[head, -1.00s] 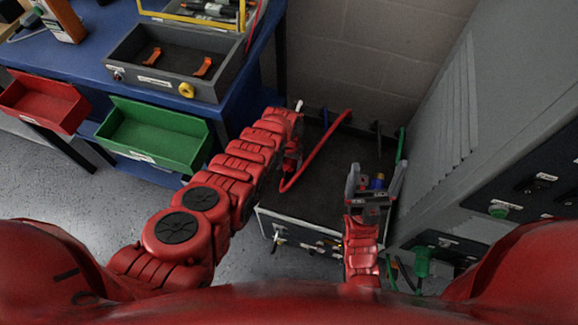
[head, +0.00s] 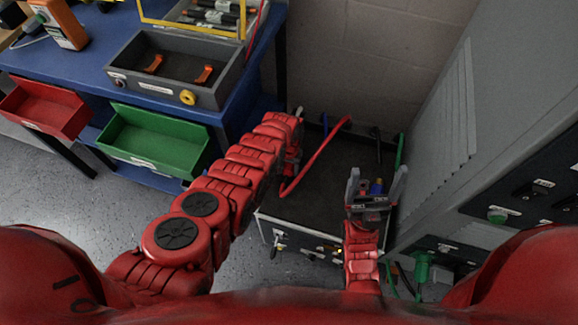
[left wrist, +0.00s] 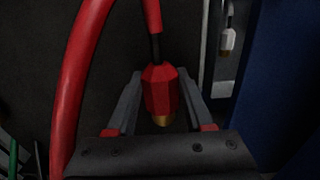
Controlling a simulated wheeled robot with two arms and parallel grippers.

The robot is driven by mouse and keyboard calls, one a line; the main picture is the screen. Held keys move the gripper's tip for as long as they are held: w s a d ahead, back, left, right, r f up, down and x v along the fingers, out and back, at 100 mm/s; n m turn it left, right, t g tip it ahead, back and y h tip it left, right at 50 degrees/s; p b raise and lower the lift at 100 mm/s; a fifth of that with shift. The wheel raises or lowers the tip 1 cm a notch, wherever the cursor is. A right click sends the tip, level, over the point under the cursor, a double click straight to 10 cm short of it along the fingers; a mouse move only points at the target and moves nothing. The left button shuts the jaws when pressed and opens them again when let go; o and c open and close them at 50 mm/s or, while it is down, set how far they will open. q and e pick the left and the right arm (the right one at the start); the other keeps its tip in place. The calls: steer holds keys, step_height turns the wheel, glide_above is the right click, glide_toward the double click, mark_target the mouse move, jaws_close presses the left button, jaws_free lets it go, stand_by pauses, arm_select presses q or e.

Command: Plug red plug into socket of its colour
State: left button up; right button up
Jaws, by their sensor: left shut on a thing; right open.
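The red plug (left wrist: 160,92) has a brass tip and hangs on a dark stem from a red cable (head: 322,150). In the left wrist view it sits between the two fingers of my left gripper (left wrist: 160,80), which is shut on it. In the head view my left gripper (head: 290,160) is over the left side of a dark-topped cart, and my arm mostly hides the plug. My right gripper (head: 378,180) is open near the cart's right side, with a blue plug (head: 376,187) showing between or behind its fingers. I cannot make out a red socket.
The cart (head: 325,185) has a mostly clear top. A tall grey cabinet (head: 480,110) with sockets and a green plug (head: 422,265) stands at right. A blue bench (head: 75,70) with a grey box (head: 150,90), a red bin (head: 45,108) and a green bin (head: 155,140) is at left.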

mark_target(288, 168)
arm_select(q)
steer(key=shift+r+p, duration=2.3)
steer(key=shift+r, duration=0.45)
steer(key=shift+f, duration=0.1)
